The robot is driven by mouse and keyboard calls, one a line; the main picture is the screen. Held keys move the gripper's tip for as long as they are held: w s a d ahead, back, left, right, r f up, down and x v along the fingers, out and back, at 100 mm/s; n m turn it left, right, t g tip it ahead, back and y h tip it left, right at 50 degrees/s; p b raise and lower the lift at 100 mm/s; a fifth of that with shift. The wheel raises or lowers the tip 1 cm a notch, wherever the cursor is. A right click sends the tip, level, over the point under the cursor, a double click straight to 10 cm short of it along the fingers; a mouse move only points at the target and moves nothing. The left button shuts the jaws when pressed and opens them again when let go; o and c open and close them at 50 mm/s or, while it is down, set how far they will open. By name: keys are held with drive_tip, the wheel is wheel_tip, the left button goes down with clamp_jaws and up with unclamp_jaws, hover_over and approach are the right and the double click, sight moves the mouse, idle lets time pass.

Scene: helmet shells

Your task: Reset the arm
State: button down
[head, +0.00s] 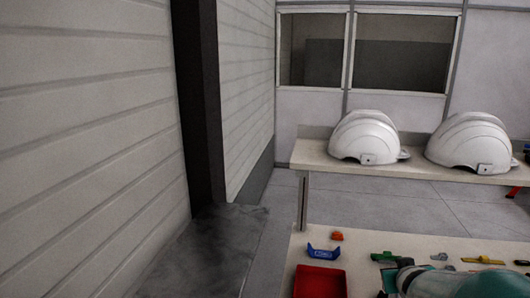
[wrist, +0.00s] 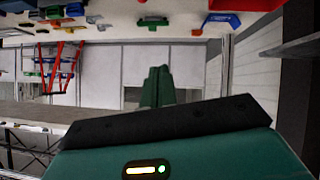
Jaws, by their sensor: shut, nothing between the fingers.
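My gripper (wrist: 158,75) shows in the wrist view, its green fingers shut together with nothing between them. The wrist view looks upside down, with the table at the top and the room below it. The fingers point away from the camera and touch nothing that I can see. In the head view, a teal and grey part of my arm (head: 435,282) reaches in at the lower right, over the near table (head: 390,244). My gripper's fingers cannot be made out there.
A red tray (head: 319,282), a blue part (head: 323,252) and several small coloured parts lie on the near table. Two white helmet shells (head: 364,137) (head: 470,142) stand on the far bench (head: 312,154). A wall (head: 85,130) and dark post (head: 199,100) close the left side.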

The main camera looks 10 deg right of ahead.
drive_tip(key=s+a+r+n+g+y, duration=0.1)
drive_tip(key=s+a+r, duration=0.1)
drive_tip(key=s+a, duration=0.3)
drive_tip(key=s+a+r+g+y, duration=0.1)
drive_tip(key=s+a, duration=0.4)
drive_tip(key=a, duration=0.7)
drive_tip(key=s+a+r+n+g+y, duration=0.1)
drive_tip(key=s+a+r+g+y, duration=0.1)
drive_tip(key=s+a, duration=0.3)
drive_tip(key=a+r+y, duration=0.1)
drive_tip(key=a, duration=0.3)
drive_tip(key=shift+a+r+n, duration=0.3)
drive_tip(key=shift+a, duration=0.05)
drive_tip(key=shift+w, duration=0.1)
